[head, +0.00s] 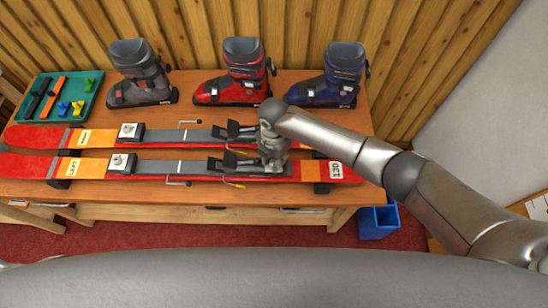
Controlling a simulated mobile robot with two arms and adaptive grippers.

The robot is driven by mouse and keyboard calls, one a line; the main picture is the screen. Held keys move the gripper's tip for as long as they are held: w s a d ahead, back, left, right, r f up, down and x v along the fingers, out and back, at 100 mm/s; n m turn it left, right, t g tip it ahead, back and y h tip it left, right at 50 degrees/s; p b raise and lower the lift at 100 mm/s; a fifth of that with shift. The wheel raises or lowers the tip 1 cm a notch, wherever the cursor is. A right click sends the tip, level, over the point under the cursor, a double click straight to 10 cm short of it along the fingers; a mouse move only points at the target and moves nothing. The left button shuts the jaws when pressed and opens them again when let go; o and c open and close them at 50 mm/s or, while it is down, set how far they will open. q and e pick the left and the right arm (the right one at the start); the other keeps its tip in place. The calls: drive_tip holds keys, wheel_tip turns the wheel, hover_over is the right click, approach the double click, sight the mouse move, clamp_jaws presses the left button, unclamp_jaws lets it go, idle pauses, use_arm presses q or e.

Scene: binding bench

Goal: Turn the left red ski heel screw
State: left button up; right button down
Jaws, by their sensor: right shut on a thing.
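The left red ski (180,168), marked LEFT near its tip, lies lengthwise along the near side of the bench. Its black heel binding (224,164) sits right of the ski's middle. My right gripper (273,168) points down over the rear of this heel binding, above the ski. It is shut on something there. The heel screw is hidden behind the gripper, so I cannot see its head or how far it is turned. My left gripper is out of view.
The other red ski (165,136) lies parallel just behind. Grey (138,80), red (240,75) and blue (338,78) boots stand along the back. A green tray (92,107) with small tools is at left. A blue bin (379,224) stands on the floor.

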drive_tip(key=c, duration=1.5)
unclamp_jaws()
wheel_tip(320, 180, up, 12)
drive_tip(key=shift+r, duration=0.1)
